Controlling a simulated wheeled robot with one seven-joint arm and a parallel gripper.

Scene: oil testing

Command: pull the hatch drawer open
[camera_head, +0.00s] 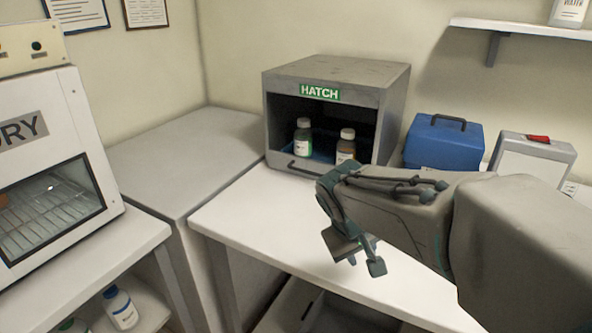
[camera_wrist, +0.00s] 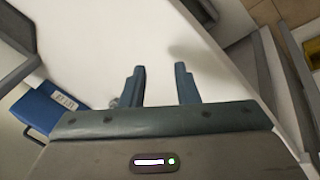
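The hatch (camera_head: 336,72) is a grey box with a green HATCH label, standing at the back of the white table. Its front is an open recess with a blue drawer tray (camera_head: 322,152) inside. A dark handle (camera_head: 300,170) is on the drawer's low front panel. My gripper (camera_head: 362,262) is in front of and below the hatch, over the white table, apart from the handle. In the wrist view my gripper (camera_wrist: 160,85) has its two fingers spread with nothing between them.
A blue case (camera_head: 442,143) and a white device with a red switch (camera_head: 533,155) stand right of the hatch. A grey cabinet (camera_head: 180,150) adjoins the table on the left. A dryer (camera_head: 50,160) stands at far left. The white tabletop (camera_head: 245,205) is clear before the hatch.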

